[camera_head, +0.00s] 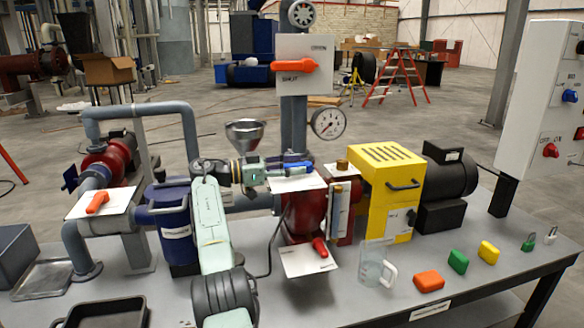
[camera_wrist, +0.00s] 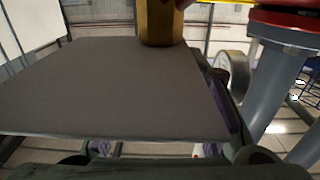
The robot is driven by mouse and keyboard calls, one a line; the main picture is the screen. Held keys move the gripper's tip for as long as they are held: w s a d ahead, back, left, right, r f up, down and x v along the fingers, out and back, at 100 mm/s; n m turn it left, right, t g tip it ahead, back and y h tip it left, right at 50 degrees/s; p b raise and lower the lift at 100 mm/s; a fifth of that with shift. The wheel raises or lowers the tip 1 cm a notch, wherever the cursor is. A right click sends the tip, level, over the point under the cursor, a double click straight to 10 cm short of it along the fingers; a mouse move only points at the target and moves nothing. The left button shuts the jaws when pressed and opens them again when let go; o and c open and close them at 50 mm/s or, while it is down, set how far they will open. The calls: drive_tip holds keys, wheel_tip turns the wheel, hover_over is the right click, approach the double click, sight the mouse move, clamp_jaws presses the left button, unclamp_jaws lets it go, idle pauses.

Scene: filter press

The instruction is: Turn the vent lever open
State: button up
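A blue lever (camera_head: 292,167) lies roughly level above a white label plate (camera_head: 297,181) at the centre of the head view. Its label is too small to read, so I cannot confirm that it is the vent lever. My gripper (camera_head: 268,170) reaches in from the left, close to the blue lever's left end. Contact cannot be told. In the wrist view, a grey plate (camera_wrist: 110,90) fills the near view and hides most of my gripper. A brass hexagonal cap (camera_wrist: 160,22) stands at the plate's far edge; it also shows in the head view (camera_head: 342,165).
Orange levers sit on the upright SHUT panel (camera_head: 305,50) and the left plate (camera_head: 100,203); a red lever (camera_head: 320,247) sits lower. A funnel (camera_head: 246,133) and gauge (camera_head: 328,123) stand close to my gripper. A clear jug (camera_head: 373,264) stands on the bench's front right.

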drive_tip(key=shift+s+f+n+t+b, duration=0.1)
drive_tip(key=shift+f+n+t+b, duration=0.15)
drive_tip(key=shift+t+b, duration=0.3)
drive_tip(key=shift+s+n+t+y+b, duration=0.1)
drive_tip(key=shift+n+t+y+b, duration=0.15)
drive_tip(key=shift+y+b, duration=0.05)
